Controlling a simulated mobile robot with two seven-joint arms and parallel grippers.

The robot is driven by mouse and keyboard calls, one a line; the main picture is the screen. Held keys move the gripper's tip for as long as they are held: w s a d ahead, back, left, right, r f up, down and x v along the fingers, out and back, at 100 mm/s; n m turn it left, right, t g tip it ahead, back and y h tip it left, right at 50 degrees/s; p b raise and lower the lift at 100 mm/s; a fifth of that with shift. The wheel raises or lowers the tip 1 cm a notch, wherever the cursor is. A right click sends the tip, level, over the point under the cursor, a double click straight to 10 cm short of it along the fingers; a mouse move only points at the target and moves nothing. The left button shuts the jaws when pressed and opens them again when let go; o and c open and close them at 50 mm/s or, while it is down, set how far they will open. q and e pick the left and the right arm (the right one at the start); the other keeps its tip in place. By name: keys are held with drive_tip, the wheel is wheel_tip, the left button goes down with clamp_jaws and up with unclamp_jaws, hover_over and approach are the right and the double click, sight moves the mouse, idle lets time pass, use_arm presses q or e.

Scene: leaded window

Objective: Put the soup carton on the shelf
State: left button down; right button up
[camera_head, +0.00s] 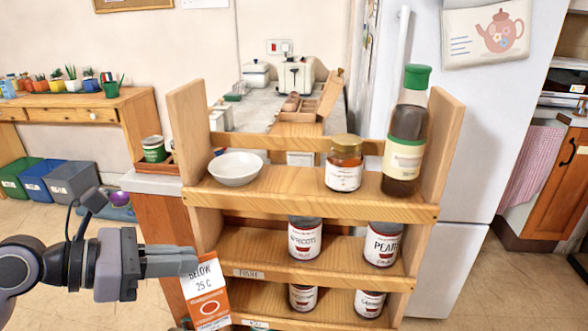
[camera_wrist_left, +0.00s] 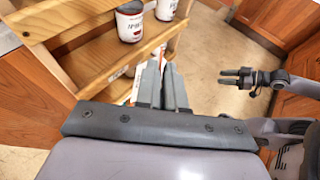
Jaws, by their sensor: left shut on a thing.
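The soup carton (camera_head: 208,302) is orange and white with "BELOW 25 C" on it. It hangs slightly tilted in the head view, in front of the shelf unit's lower left corner. My left gripper (camera_head: 190,262) is shut on its upper left part. The wooden shelf unit (camera_head: 290,184) has three boards, and its lower part runs out of the picture. In the left wrist view, the left fingers (camera_wrist_left: 164,82) are close together beside the shelf boards (camera_wrist_left: 95,62); the carton is mostly hidden there. My right gripper (camera_wrist_left: 236,78) shows with its fingers apart and empty.
The top board holds a white bowl (camera_head: 236,168), a jar (camera_head: 344,164) and a tall bottle (camera_head: 405,140). Labelled jars stand lower, including the apricots jar (camera_head: 304,238) and another (camera_head: 383,243). The left stretch of the middle board (camera_head: 245,247) is clear.

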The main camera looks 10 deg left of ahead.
use_arm(q)
drive_tip(key=shift+d+r, duration=0.3)
drive_tip(key=shift+r, duration=0.15)
use_arm(e)
drive_tip(key=shift+s+d+f, duration=0.1)
drive_tip(key=shift+s+f, duration=0.1)
drive_tip(key=shift+s, duration=0.1)
use_arm(q)
drive_tip(key=shift+a, duration=0.1)
